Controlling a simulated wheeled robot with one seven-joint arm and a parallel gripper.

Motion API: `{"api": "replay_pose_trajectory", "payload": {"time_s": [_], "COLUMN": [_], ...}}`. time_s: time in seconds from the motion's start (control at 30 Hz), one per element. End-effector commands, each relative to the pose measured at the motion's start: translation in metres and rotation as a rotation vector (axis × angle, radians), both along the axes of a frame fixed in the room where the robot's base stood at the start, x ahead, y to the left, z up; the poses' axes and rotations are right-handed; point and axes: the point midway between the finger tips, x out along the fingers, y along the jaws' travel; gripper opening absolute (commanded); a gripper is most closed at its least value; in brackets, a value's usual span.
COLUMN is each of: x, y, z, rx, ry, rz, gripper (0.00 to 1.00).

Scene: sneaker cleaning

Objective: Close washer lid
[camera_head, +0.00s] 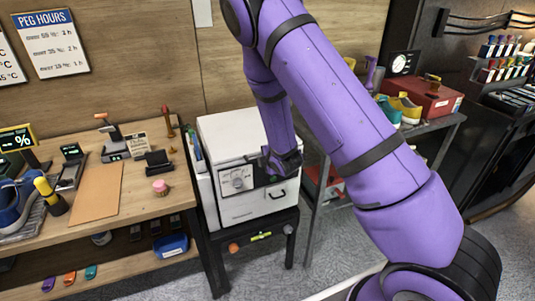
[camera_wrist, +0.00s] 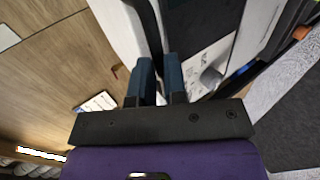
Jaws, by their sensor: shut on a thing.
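The white washer (camera_head: 240,205) stands on a low black stand, with a dial panel (camera_head: 236,180) and a dark handle on its front. Its white lid (camera_head: 228,132) shows on top and looks nearly level; I cannot tell whether it is fully closed. My gripper (camera_head: 272,160) is at the washer's upper front right edge. In the wrist view, my gripper (camera_wrist: 161,75) has two blue-grey fingers, shut on a dark strip at the lid's edge. The dial panel (camera_wrist: 200,75) lies to their right. My arm hides the washer's right side and part of the lid.
A wooden workbench (camera_head: 130,205) with tools, a brown sheet (camera_head: 96,192) and a shoe stands close on the left. A metal shelf with a red shoebox (camera_head: 425,98) and shoes is on the right. Grey floor is clear in front.

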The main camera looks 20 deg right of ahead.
Motion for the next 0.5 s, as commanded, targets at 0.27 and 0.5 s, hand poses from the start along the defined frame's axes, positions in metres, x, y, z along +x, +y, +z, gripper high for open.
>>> {"api": "replay_pose_trajectory", "payload": {"time_s": [0.27,0.5], "x": [-0.006,-0.006], "y": [0.001,0.002], "z": [-0.023,-0.025], "rx": [-0.002,-0.001], "ry": [0.038,0.039], "rz": [-0.001,0.002], "gripper": [0.00,0.00]}}
